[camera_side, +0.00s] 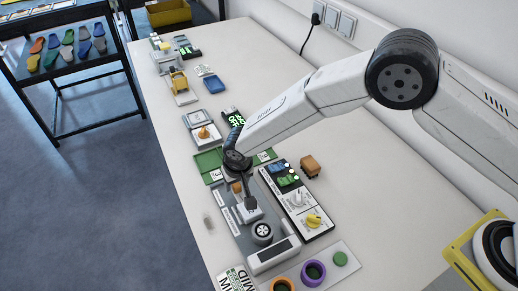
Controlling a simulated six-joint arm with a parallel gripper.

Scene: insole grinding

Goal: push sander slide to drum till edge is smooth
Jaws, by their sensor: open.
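The sander (275,252) stands on the white bench, with a grey base plate and a dark round drum (262,232) with a pale hub. The small light slide block (249,213) sits on the base plate, behind the drum in the picture and apart from it. My gripper (250,203) points down at the slide and is open. Its dark fingers overlap the slide in the picture, so I cannot tell whether they touch it. An orange-brown knob (237,187) shows just behind the fingers. No insole edge can be made out at this size.
A control panel (299,203) with lit displays and a yellow knob stands right of the sander. A brown block (310,166) is beyond it. A plate with coloured rings (313,272) lies in front. Green trays (208,161) are behind.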

